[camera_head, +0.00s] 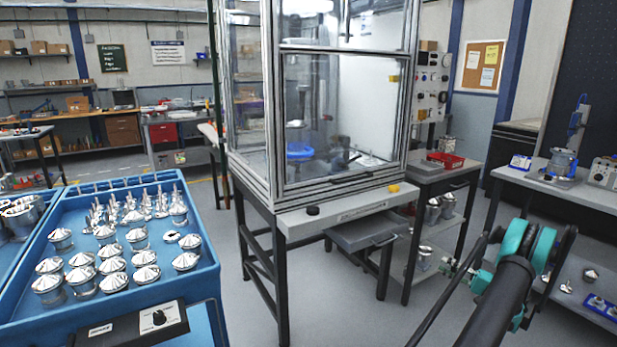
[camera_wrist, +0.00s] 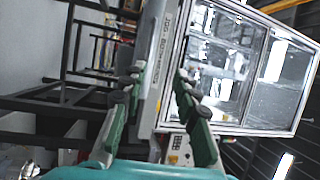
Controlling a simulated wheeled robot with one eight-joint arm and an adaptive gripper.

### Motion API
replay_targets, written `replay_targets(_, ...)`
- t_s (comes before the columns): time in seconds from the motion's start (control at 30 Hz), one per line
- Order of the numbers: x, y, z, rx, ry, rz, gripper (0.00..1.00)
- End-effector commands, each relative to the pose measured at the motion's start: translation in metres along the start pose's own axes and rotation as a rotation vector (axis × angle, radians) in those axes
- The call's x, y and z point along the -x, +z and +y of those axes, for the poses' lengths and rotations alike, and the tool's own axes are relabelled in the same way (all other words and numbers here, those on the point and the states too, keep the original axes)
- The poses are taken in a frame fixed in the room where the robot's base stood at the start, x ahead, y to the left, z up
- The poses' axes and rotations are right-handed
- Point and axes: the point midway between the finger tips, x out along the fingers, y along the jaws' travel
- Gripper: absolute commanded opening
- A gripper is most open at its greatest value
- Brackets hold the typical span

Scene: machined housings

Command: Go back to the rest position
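My gripper (camera_wrist: 160,76) shows in the wrist view with its two green-padded fingers spread apart. Nothing is held between them; the enclosure's grey front ledge shows behind the gap. In the head view my dark arm with teal joints reaches in from the lower right, and the gripper itself is mostly hidden or too small to make out. The glass enclosure (camera_head: 340,100) stands ahead, left of my arm. It shows tilted in the wrist view (camera_wrist: 245,65), with its doorway side towards the right. A blue round fixture (camera_head: 299,151) is visible inside it.
A blue tray (camera_head: 215,275) with several metal housings (camera_head: 145,275) stands at the left. A control box (camera_head: 130,326) sits at its front edge. A side table with a red bin (camera_head: 445,160) stands right of the enclosure, and a workbench (camera_head: 590,195) at the far right. Grey floor between is clear.

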Motion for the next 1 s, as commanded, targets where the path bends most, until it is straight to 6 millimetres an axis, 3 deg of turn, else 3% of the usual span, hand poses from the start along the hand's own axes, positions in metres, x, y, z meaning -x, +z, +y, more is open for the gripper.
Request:
replay_targets(0.27, -0.029, 0.003, -0.013, -0.019, 0.068, -0.013, 0.31)
replay_targets(0.57, -0.086, 0.020, -0.035, -0.044, 0.211, -0.044, 0.31)
replay_targets(0.77, -0.141, 0.054, -0.058, -0.051, 0.378, -0.079, 0.31)
replay_targets(1.0, -0.188, 0.115, -0.080, -0.026, 0.588, -0.122, 0.31)
